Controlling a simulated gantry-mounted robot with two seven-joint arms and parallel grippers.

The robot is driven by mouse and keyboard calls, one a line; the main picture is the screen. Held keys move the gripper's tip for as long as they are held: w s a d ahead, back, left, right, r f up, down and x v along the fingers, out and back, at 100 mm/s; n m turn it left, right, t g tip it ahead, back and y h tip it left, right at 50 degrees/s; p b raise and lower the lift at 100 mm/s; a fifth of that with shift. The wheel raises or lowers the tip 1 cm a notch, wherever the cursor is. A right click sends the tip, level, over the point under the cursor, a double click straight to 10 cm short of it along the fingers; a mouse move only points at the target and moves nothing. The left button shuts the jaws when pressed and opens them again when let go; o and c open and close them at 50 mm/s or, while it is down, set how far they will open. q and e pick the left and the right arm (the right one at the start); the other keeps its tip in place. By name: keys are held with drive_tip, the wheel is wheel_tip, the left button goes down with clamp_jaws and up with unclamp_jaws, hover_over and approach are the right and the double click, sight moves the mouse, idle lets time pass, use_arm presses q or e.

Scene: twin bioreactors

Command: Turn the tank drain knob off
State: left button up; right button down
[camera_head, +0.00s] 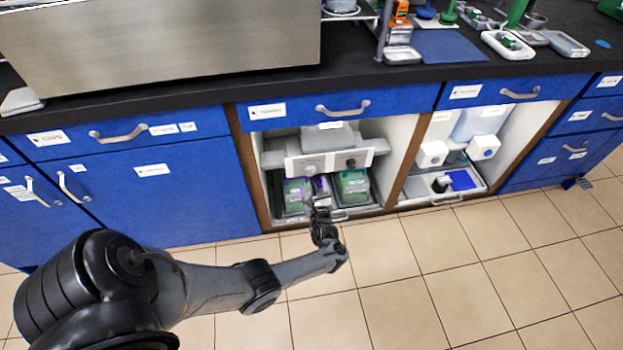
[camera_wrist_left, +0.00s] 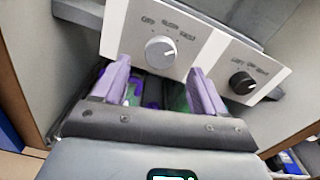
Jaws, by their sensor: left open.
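A white control panel (camera_head: 330,160) is inside the open cabinet under the bench. In the left wrist view, it carries a light knob (camera_wrist_left: 160,52) on the left, with OFF, SLOW and FAST printed above it. A black knob (camera_wrist_left: 242,83) is on the right, with blurred lettering above it. I cannot tell which is the tank drain knob, or each pointer's exact setting. My left gripper (camera_head: 316,203) is in front of and below the panel. Its two purple fingers (camera_wrist_left: 161,82) are open and empty, one on each side below the light knob, not closed on it.
Trays with green-labelled items (camera_head: 352,185) stand on the cabinet floor below the panel. Wooden cabinet walls (camera_head: 255,170) bound the opening. A second open compartment to the right holds white-capped containers (camera_head: 484,147). The tiled floor (camera_head: 450,240) in front is clear.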

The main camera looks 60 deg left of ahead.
sight(311, 174)
use_arm(q)
drive_tip(key=b+x, duration=0.1)
drive_tip(key=x, duration=0.3)
drive_tip(key=shift+w+a+b, duration=0.15)
drive_tip(key=shift+a+b, duration=0.25)
drive_tip(key=shift+a, duration=0.1)
drive_tip(key=c, duration=1.1)
drive_tip(key=shift+o, duration=0.2)
